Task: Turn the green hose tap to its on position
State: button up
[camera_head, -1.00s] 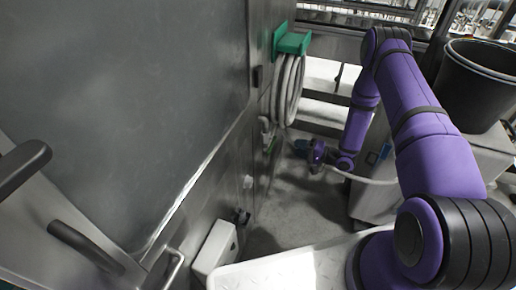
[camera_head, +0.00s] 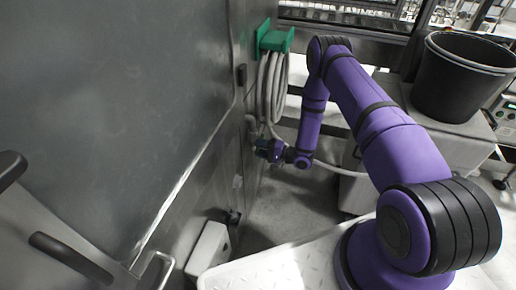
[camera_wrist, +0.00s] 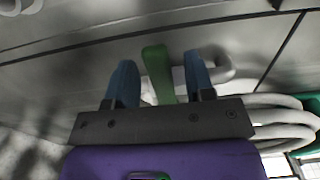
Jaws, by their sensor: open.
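The green hose tap handle (camera_wrist: 157,72) shows in the wrist view as a flat green lever. It stands between the two blue fingers of my gripper (camera_wrist: 160,85), with a gap on each side. My gripper is open. A pale pipe (camera_wrist: 217,65) curves behind the right finger. In the head view my gripper (camera_head: 262,149) is at the metal wall, below the coiled hose (camera_head: 271,88), and the tap handle is hidden there.
The green hose holder (camera_head: 275,40) is fixed to the wall above the coil. A pale hose (camera_head: 335,169) runs right from the tap area. A black bucket (camera_head: 461,85) stands at the right. A white box (camera_head: 208,247) is low by the wall.

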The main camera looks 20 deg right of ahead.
jog(key=shift+w+a, duration=0.3)
jog(key=shift+a, duration=0.1)
grip_shut()
